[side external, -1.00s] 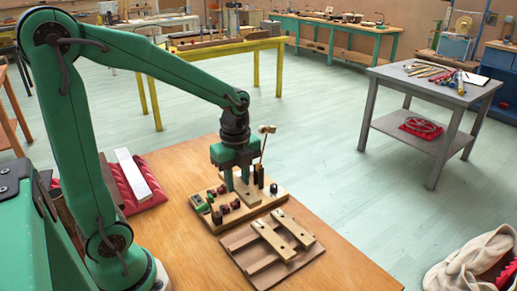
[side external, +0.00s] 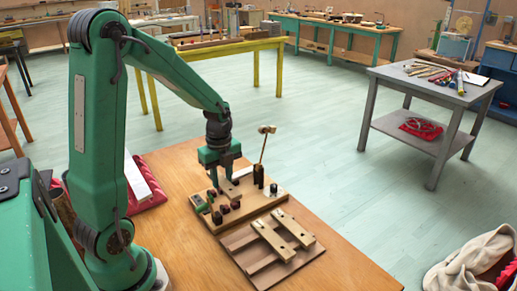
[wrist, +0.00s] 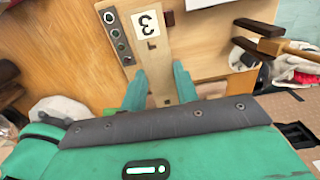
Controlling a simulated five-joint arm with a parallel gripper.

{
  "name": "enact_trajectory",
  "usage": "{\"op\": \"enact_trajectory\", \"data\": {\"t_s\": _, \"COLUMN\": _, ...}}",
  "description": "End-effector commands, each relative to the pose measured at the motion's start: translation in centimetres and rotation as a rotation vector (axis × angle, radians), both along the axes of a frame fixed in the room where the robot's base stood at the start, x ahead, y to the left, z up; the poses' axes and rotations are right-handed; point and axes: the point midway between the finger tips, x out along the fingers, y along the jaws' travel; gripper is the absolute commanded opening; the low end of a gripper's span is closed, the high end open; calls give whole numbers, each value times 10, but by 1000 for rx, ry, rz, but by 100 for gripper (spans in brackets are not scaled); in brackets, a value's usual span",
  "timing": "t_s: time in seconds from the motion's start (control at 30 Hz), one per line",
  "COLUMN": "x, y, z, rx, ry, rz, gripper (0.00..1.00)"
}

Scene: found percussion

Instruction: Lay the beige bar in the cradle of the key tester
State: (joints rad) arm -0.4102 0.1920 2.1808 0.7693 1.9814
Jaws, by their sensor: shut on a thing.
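My gripper (side external: 222,180) is shut on a beige bar (side external: 229,188) and holds it over the key tester (side external: 244,209), a light wooden board with dark and red fittings. In the wrist view the bar (wrist: 160,66) runs between my two fingertips (wrist: 158,92), away from my gripper. A white card marked 3 (wrist: 149,24) shows near its far part. The height between bar and tester is hard to judge. The cradle is partly hidden by my gripper and the bar, and I cannot make out its contact with the bar.
In front of the tester, a brown tray (side external: 243,262) holds two more beige bars (side external: 272,240). A small mallet (side external: 264,145) stands upright at the tester's back, close to my gripper's right. The table right of the tray is bare.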

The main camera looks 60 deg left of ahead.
Motion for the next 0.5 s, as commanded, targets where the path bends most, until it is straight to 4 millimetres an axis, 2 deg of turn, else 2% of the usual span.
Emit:
{"op": "enact_trajectory", "data": {"t_s": 0.13, "x": 1, "y": 10, "z": -6, "rx": 0, "ry": -1, "rz": 1, "gripper": 3}}
{"op": "enact_trajectory", "data": {"t_s": 0.37, "x": 1, "y": 11, "z": -8, "rx": 0, "ry": -1, "rz": -1, "gripper": 3}}
{"op": "enact_trajectory", "data": {"t_s": 0.5, "x": 1, "y": 10, "z": -17, "rx": -1, "ry": 2, "rz": 0, "gripper": 3}}
